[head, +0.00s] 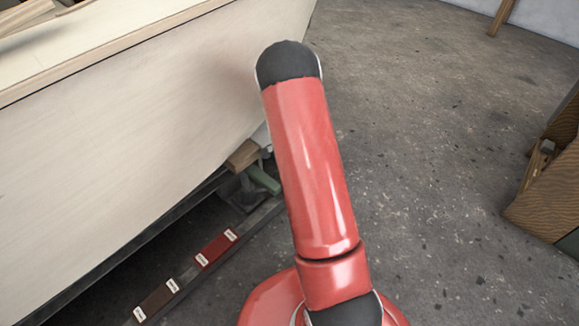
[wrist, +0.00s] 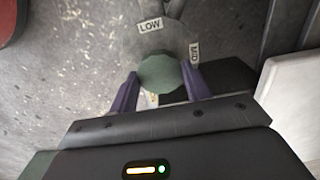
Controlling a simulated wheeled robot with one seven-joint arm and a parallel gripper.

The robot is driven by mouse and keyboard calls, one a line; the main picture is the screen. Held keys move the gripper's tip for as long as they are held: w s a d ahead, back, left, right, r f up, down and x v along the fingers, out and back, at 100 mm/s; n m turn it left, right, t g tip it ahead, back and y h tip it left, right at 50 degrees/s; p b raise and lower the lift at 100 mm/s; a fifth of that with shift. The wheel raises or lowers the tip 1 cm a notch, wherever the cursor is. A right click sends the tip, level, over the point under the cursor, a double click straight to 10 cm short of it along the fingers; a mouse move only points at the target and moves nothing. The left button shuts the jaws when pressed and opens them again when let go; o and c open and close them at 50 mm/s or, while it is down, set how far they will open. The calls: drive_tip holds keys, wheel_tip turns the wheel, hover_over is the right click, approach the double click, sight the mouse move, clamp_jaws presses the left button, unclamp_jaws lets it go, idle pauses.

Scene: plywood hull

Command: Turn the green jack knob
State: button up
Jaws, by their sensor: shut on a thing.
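The green jack knob (wrist: 160,73) is a rounded green piece in the wrist view. It sits between the two purple fingers of my gripper (wrist: 160,86), which are shut on it from both sides. A "LOW" label (wrist: 150,25) stands above the knob and a second label, which seems to read "MID" (wrist: 195,52), stands to its upper right. In the head view my red arm hides the gripper and the knob. A green part (head: 263,179) of the jack shows beside the arm under the hull.
The pale plywood hull (head: 130,130) fills the left of the head view, with a wood block (head: 243,155) under its edge. A dark rail with red (head: 216,249) and brown (head: 157,302) labelled blocks runs below. A wooden crate (head: 548,195) stands right. The concrete floor between is clear.

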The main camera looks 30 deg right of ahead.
drive_tip(key=o, duration=0.7)
wheel_tip(320, 180, up, 8)
drive_tip(key=shift+f+p, duration=0.1)
drive_tip(key=shift+p, duration=0.55)
